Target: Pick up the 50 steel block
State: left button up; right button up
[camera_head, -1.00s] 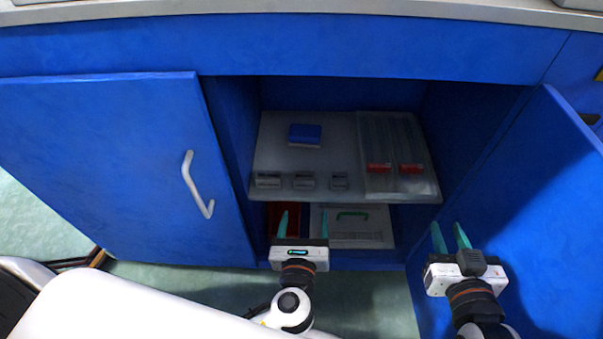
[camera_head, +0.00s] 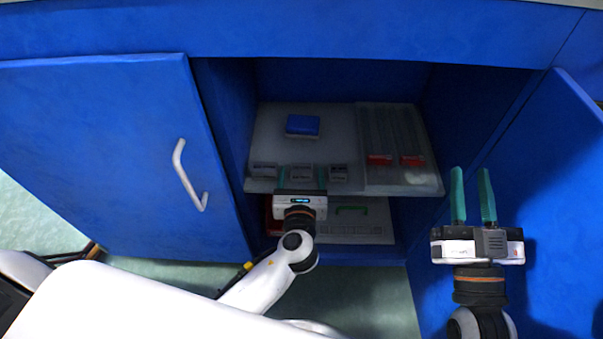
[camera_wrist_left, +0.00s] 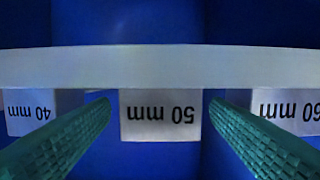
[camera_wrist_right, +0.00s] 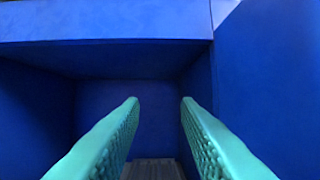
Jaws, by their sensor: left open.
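The 50 steel block (camera_head: 301,170) is the middle of three grey blocks at the front edge of the upper cabinet shelf. Its "50 mm" label shows upside down in the left wrist view (camera_wrist_left: 161,115). My left gripper (camera_head: 301,176) is open and empty, directly in front of this block. In the left wrist view its fingertips line up just outside the block's two sides, with small gaps; I cannot tell whether they reach past its front face. My right gripper (camera_head: 471,172) is open and empty, right of the shelf, by the open right door.
The 60 mm block (camera_head: 264,169) and 40 mm block (camera_head: 338,173) flank the 50 block closely. A blue box (camera_head: 302,125) lies behind them. Clear-lidded trays with red ends (camera_head: 380,160) lie on the right.

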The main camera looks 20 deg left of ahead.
pick_arm(q)
jog(key=shift+x, duration=1)
pick_arm(e)
jog(key=shift+s+r+t, duration=0.25)
jog(key=shift+r+t, duration=0.15)
jog(key=shift+r, duration=0.15)
jog(key=shift+s+r+t, duration=0.25)
jog(key=shift+r+t, duration=0.15)
jog(key=shift+r, duration=0.1)
pick_arm(q)
jog(key=shift+c, duration=0.5)
jog(key=c, duration=1.2)
jog(key=shift+c, duration=0.3)
jog(key=shift+r, duration=0.1)
